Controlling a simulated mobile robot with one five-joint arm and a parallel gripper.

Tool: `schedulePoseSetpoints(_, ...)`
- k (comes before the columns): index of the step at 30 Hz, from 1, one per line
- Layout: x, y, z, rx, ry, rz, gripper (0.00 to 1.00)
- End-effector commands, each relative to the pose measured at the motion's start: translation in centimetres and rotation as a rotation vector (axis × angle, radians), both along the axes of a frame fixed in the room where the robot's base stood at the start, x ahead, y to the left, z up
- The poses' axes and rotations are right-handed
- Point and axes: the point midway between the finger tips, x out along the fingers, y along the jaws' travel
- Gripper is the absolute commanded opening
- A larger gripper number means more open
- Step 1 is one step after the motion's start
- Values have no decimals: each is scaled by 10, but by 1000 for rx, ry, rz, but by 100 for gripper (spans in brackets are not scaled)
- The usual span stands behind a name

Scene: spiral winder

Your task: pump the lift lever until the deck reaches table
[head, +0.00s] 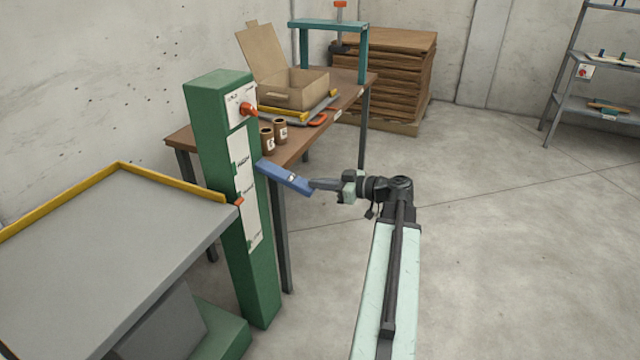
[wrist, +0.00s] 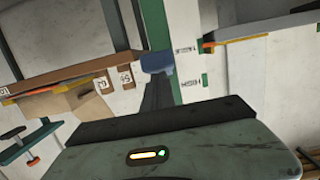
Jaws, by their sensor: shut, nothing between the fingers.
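The blue lift lever (head: 285,178) sticks out from the right side of the green lift column (head: 258,285), sloping down to the right. My gripper (head: 314,184) is shut and empty, its tips at the lever's outer end; I cannot tell whether they touch. In the wrist view the lever (wrist: 157,62) shows just beyond my dark fingers (wrist: 158,90). The grey deck (head: 110,225) with a yellow rim is left of the column. An orange pointer (head: 239,201) at its corner sits around the middle of the column's label strip. The wooden table (head: 300,140) stands behind the column.
On the table are an open cardboard box (head: 295,90), two brown jars (head: 280,131) and a teal frame (head: 330,25). Stacked wooden boards (head: 390,75) stand behind. The floor to the right is clear up to a shelf (head: 590,105).

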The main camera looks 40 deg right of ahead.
Motion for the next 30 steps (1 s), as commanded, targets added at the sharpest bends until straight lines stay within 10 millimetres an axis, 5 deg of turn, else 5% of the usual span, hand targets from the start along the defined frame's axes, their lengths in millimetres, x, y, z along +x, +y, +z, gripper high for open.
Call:
schedulePoseSetpoints(8, -1, 7, -3, -11, 26, 17, 0)
schedulePoseSetpoints(15, -7, 4, 53, -2, -2, 14, 0)
schedulePoseSetpoints(24, -73, -28, 40, -1, -4, 5, 0)
schedulePoseSetpoints(30, -95, -37, 40, -1, -5, 7, 0)
